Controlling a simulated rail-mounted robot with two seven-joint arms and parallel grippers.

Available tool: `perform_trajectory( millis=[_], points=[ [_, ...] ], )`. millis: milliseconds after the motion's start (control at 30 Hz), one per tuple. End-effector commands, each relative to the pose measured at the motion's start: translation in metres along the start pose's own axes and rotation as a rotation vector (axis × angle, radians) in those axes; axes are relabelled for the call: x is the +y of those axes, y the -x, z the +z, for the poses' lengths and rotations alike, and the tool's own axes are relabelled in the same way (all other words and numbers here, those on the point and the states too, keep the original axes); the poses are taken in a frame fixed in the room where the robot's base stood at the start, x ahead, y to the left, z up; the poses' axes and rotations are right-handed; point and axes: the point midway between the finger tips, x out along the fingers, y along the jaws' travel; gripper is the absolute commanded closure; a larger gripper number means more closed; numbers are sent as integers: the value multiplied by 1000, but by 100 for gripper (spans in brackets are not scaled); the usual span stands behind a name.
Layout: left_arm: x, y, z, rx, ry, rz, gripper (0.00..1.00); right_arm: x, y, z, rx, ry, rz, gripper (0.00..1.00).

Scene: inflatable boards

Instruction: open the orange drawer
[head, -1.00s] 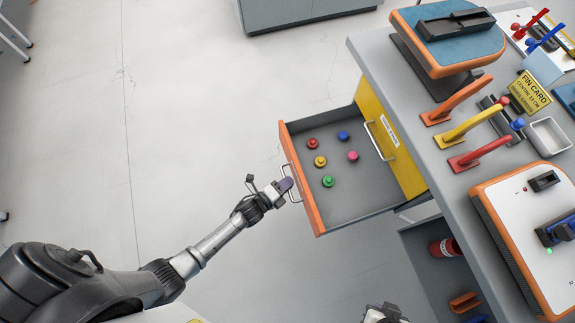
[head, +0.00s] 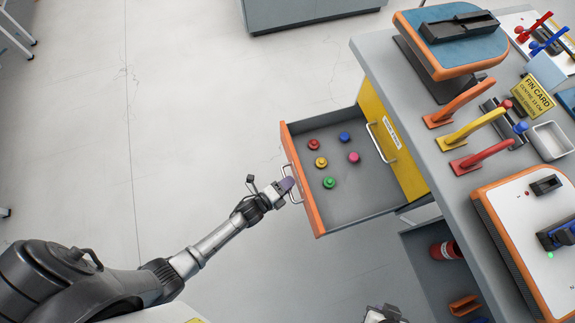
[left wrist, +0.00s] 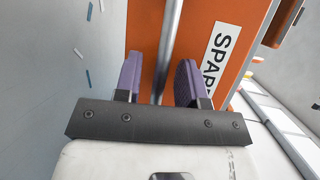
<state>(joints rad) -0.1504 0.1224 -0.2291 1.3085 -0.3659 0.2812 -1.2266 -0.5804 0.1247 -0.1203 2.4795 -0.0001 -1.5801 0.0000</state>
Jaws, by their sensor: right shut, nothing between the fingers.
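The orange drawer (head: 302,190) is pulled well out of the bench, and its grey inside shows. Several coloured knobs lie in it. Its metal handle (head: 287,170) is on the orange front, which also shows in the left wrist view (left wrist: 206,45) with part of a label. My left gripper (head: 289,188) is at this handle. In the left wrist view its purple fingers (left wrist: 160,80) stand apart, one on each side of the handle bar (left wrist: 170,45), with a visible gap on the left. My right gripper (head: 384,314) is shut and only partly visible at the bottom edge.
A yellow drawer (head: 402,160) with its own handle sits behind the orange one, closed. The bench top (head: 378,58) holds coloured levers, a yellow card and boards. An open shelf with a red cylinder (head: 446,250) is below. The floor left of the drawer is clear.

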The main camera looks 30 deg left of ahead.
Motion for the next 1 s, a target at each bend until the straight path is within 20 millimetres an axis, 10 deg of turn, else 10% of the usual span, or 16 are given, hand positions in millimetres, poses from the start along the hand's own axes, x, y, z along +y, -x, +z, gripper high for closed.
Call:
perform_trajectory(
  millis=[600,1000],
  points=[
    [-1,105,0,0,0,2,63,-1,26,-9,1,-7,-6,100],
    [0,136,0,1,-1,0,63,-1,31,-10,2,-8,-6,100]
  ],
)
